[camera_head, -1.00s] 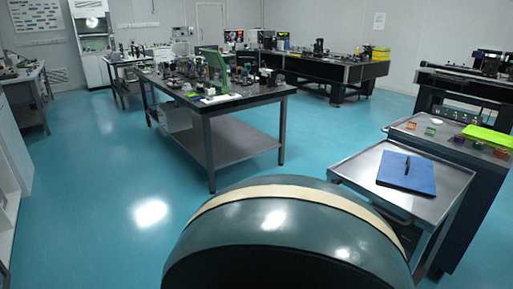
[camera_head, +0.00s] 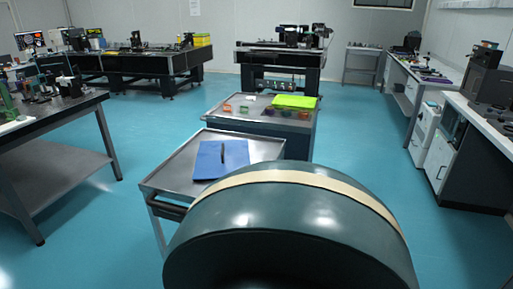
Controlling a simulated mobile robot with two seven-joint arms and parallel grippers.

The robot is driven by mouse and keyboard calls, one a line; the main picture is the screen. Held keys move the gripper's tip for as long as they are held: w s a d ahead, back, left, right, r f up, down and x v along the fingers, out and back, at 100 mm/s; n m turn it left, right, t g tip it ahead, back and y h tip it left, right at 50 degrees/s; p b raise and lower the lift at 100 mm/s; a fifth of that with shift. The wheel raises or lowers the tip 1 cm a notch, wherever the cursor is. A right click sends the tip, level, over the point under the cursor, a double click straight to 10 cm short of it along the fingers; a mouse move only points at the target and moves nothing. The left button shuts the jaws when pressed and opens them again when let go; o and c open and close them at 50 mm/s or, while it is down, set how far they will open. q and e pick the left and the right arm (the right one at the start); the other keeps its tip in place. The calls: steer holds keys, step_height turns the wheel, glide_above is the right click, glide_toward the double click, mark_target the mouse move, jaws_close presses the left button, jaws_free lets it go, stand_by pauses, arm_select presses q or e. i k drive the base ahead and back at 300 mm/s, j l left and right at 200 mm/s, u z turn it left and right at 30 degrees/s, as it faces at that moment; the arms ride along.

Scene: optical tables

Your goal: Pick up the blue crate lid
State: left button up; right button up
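The blue crate lid (camera_head: 208,162) is a flat blue rectangle with a dark bar-like handle across its middle. It lies on the grey metal top of a small cart (camera_head: 268,150), left of centre in the head view. The large dark green rounded shape with a cream band in the foreground is a part of my own body and covers the near right corner of the cart. Neither of my grippers is in view.
Behind the cart stands a second cart (camera_head: 222,110) with a lime-green flat piece (camera_head: 295,102) and several small coloured blocks. A dark workbench (camera_head: 60,117) is at the left. White counters (camera_head: 436,85) line the right. Blue floor (camera_head: 130,215) is open left of the cart.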

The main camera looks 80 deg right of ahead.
mark_target(215, 159)
steer(key=k+l+z, duration=0.1)
steer(key=l+z, duration=0.65)
steer(key=l, duration=0.2)
steer(key=l+z, duration=0.2)
steer(key=l, duration=0.35)
steer(key=i+l+z, duration=0.2)
steer(key=l, duration=0.9)
steer(key=i+l+z, duration=0.1)
steer(key=l, duration=0.45)
